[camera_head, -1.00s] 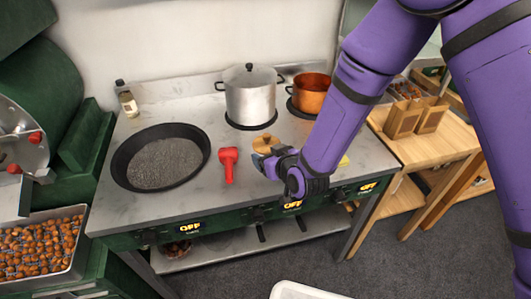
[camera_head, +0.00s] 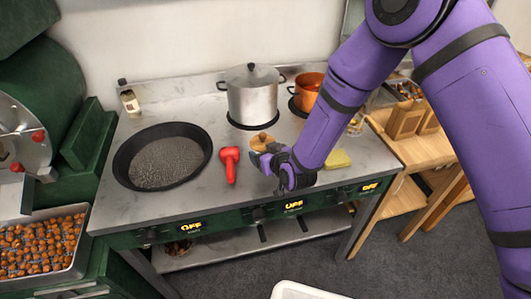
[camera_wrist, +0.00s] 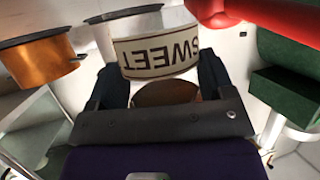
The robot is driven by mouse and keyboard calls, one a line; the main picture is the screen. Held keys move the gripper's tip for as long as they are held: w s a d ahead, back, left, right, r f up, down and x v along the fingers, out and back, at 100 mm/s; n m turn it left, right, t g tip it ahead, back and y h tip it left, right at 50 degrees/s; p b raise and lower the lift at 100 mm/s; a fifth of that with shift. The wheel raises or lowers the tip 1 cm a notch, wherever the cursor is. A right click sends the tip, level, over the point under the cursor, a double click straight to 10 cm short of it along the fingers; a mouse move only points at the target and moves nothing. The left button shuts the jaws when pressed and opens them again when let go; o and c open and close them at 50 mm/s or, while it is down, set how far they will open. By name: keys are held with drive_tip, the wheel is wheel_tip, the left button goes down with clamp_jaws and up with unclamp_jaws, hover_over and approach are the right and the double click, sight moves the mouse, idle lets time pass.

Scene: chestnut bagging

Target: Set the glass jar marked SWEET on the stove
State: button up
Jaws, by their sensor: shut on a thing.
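The glass jar (camera_wrist: 158,55) shows in the wrist view by its pale label reading SWEET upside down. My gripper (camera_wrist: 160,88) is shut on it, with one dark finger on each side. In the head view, its round wooden lid (camera_head: 264,142) shows just beyond my gripper (camera_head: 262,163), which hides most of the jar's body. The jar is over the grey stove top (camera_head: 215,205), between the red tool and the steel pot. I cannot tell whether its base touches the surface.
A wide black pan (camera_head: 163,157) sits left of a red tool (camera_head: 230,164). A steel pot (camera_head: 252,98) and a copper pot (camera_head: 308,92) stand at the back. A yellow sponge (camera_head: 338,159) lies right of my gripper. The stove's front middle is bare.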

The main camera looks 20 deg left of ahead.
drive_tip(key=o, duration=1.1)
drive_tip(key=shift+f, duration=0.1)
drive_tip(key=shift+c, duration=0.2)
drive_tip(key=shift+d+r, duration=0.1)
drive_tip(key=shift+r, duration=0.1)
drive_tip(key=v, duration=1.1)
drive_tip(key=shift+s+d+r, duration=0.2)
drive_tip(key=shift+s, duration=0.15)
